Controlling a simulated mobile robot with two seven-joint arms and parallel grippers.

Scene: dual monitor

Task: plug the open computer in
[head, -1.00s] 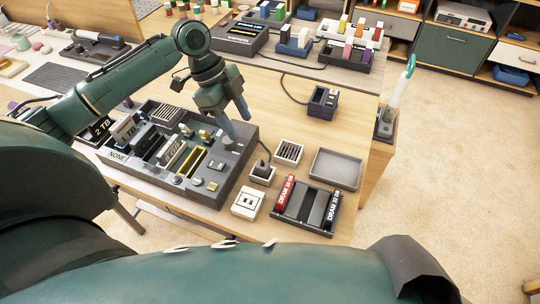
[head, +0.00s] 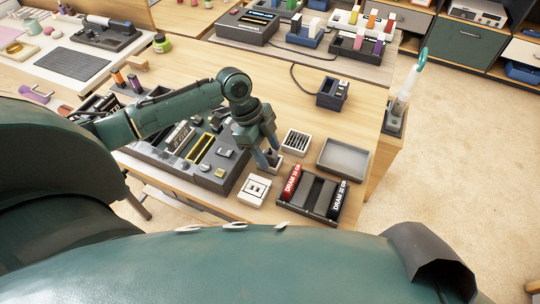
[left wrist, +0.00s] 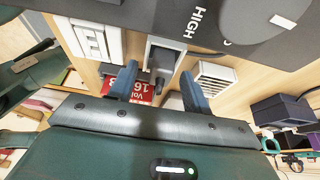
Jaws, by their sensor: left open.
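The open computer (head: 207,170), a dark board with its parts exposed, lies on the wooden table. My left gripper (head: 269,160) points down beside its right edge, over a small pale block with a dark plug. In the left wrist view the block (left wrist: 164,45) and dark plug (left wrist: 158,84) show between the two open fingers (left wrist: 160,88). I cannot tell whether the fingers touch the plug. A white socket block (head: 254,191) stands just in front of the gripper; it also shows in the left wrist view (left wrist: 95,40). My right gripper is out of view.
A white vented block (head: 295,141), a grey tray (head: 343,158) and a dark holder with DRAM sticks (head: 311,196) stand close to the right. A dark blue box with a cable (head: 332,93) is farther back. The table behind the gripper is mostly clear.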

